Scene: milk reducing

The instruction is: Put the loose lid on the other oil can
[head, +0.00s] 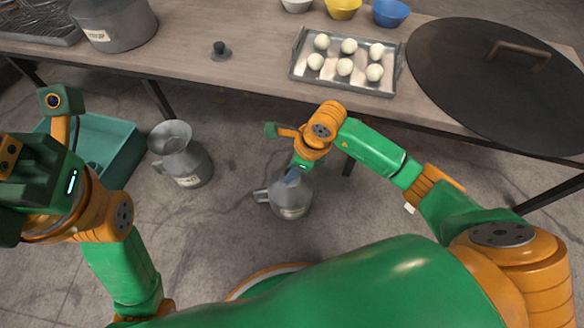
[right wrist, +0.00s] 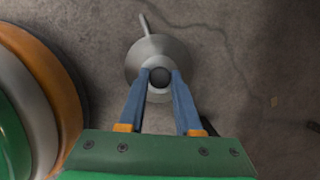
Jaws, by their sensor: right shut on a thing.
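A grey metal oil can (head: 290,200) stands on the floor near the middle, its handle to the left. My right gripper (head: 292,177) points down at its top. In the right wrist view, the blue fingers (right wrist: 160,80) are shut around a dark round knob (right wrist: 160,74) above the can's grey cone (right wrist: 140,52). I cannot tell whether the knob's lid is seated or raised. Another oil can (head: 181,160) stands on the floor to the left with a wide, open top. A small dark lid with a knob (head: 220,50) lies on the table. My left gripper (head: 40,185) is at the left edge, its fingertips hidden.
The wooden table (head: 250,72) spans the back. A teal crate (head: 120,135) stands left. Floor between the cans is clear.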

